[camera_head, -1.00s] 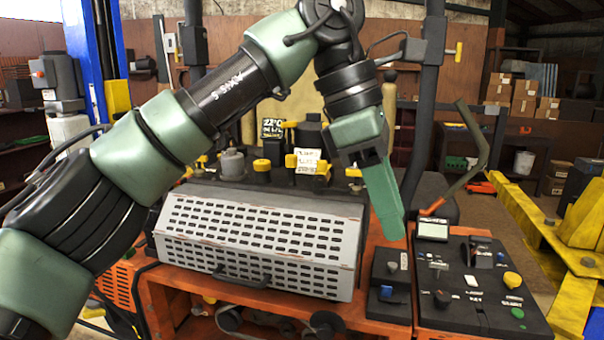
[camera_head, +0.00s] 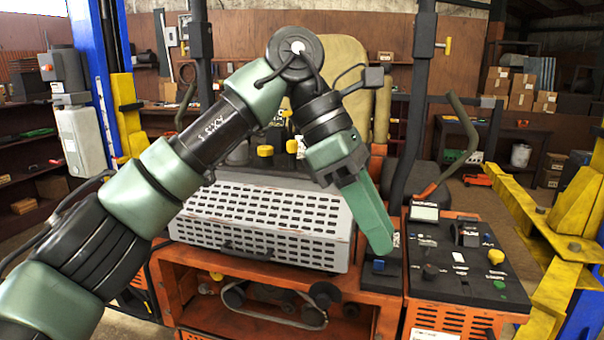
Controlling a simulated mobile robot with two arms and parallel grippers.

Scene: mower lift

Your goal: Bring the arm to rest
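My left arm comes in from the left across the orange mower. Its green gripper (camera_head: 378,240) points down, with its tip in front of the right end of the grey perforated cover (camera_head: 262,222), close to the small black panel with a blue knob (camera_head: 379,266). The fingers look pressed together, with no gap and nothing visible between them. Whether the tip touches the panel I cannot tell. My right gripper is not in view.
A black control console (camera_head: 465,262) with a small display and a yellow knob is at the right. Yellow lift arms (camera_head: 560,250) stand beyond it. A blue post with a yellow bracket (camera_head: 126,115) is at the left. Curved lever handles (camera_head: 462,140) rise behind the console.

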